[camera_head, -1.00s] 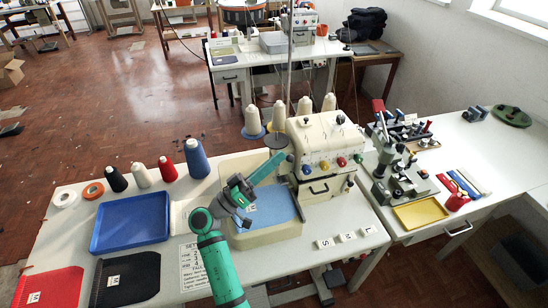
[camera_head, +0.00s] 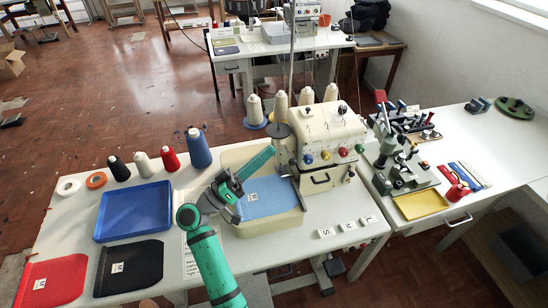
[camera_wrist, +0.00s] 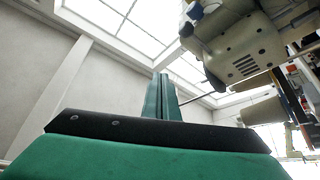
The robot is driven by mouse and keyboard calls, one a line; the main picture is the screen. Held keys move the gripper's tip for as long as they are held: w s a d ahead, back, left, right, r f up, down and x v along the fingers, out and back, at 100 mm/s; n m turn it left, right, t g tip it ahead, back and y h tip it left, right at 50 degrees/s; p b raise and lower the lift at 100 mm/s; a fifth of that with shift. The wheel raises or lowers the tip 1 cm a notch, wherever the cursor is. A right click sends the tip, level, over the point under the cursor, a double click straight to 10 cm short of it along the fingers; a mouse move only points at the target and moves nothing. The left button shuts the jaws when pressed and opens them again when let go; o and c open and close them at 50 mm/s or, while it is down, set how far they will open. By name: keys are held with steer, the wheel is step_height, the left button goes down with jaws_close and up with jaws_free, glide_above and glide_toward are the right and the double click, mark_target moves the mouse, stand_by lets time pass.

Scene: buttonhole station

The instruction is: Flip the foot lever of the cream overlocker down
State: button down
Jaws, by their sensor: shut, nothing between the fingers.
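The cream overlocker (camera_head: 312,132) stands upright on the white table, with coloured dials on its front. My green gripper (camera_head: 271,151) is shut and empty, its tips close to the machine's left side, above the light blue cloth (camera_head: 265,196). I cannot tell whether the tips touch the machine. In the wrist view the shut fingers (camera_wrist: 160,97) point up, and the overlocker's cream underside (camera_wrist: 235,50) is to their right. A thin rod (camera_wrist: 197,97) shows between the fingers and the machine. The foot lever cannot be made out clearly in either view.
Thread cones (camera_head: 280,104) stand behind the overlocker. A blue tray (camera_head: 134,211), a red cloth (camera_head: 52,280) and a black cloth (camera_head: 128,268) lie to the left. Letter tiles (camera_head: 345,227) lie at the front right. A side table holds a yellow tray (camera_head: 421,204) and small fixtures.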

steer(key=s+a+f, duration=0.1)
steer(key=a+f, duration=0.4)
steer(key=a, duration=0.2)
steer(key=shift+s+a, duration=0.2)
steer(key=shift+s, duration=0.05)
steer(key=shift+w, duration=0.1)
